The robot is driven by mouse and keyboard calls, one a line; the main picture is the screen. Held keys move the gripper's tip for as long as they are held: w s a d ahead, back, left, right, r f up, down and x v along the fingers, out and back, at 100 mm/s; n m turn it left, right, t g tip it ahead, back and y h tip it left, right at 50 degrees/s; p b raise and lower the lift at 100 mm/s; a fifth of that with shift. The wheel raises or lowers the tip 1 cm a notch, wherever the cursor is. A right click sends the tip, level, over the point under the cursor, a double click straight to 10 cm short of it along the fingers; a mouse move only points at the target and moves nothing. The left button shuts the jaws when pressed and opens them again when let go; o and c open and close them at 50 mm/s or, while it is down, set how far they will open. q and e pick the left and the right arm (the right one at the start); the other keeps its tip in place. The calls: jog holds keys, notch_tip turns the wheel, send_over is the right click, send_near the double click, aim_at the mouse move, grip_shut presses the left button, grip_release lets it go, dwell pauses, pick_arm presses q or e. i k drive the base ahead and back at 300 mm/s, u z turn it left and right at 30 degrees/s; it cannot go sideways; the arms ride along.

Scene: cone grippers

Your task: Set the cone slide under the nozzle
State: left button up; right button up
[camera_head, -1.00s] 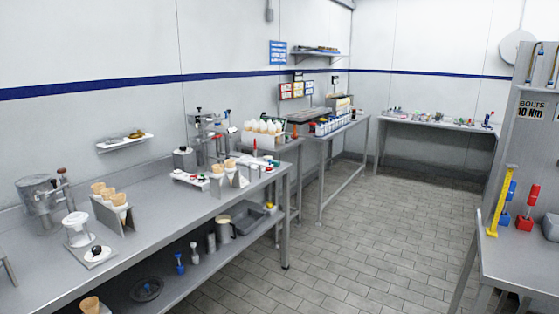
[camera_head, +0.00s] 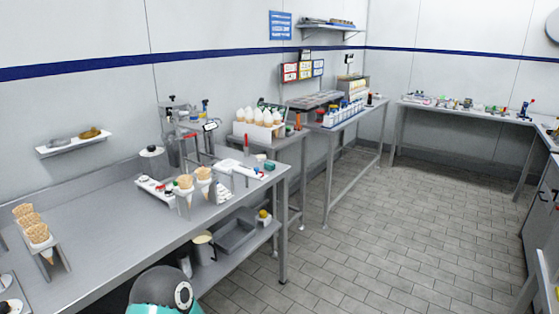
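On the steel bench at left stands a filling machine (camera_head: 178,130) with a metal column. I cannot make out its nozzle clearly at this size. In front of it is a low white rail (camera_head: 152,187) with small coloured knobs, perhaps the cone slide. Two wafer cones, a left one (camera_head: 184,183) and a right one (camera_head: 204,174), stand in a metal holder at the rail's right part. I cannot tell whether this holder is part of the slide or whether it is under the nozzle. Neither of my grippers is in view; only a teal-and-grey link of mine shows at the bottom.
More cones (camera_head: 38,233) stand in a rack at the left on the bench (camera_head: 120,237). A lower shelf holds a jug (camera_head: 204,247) and a grey tray (camera_head: 236,233). A crate of white-topped cones (camera_head: 259,133) stands behind. The tiled floor (camera_head: 340,230) to the right is clear.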

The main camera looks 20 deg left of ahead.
aim_at(225, 166)
jog(key=u, duration=0.35)
jog(key=i, duration=1)
jog(key=u, duration=0.95)
jog(key=i, duration=0.4)
jog(key=u, duration=0.3)
jog(key=k, duration=0.9)
jog(key=u, duration=0.2)
jog(key=i, duration=0.9)
jog(key=z, duration=0.05)
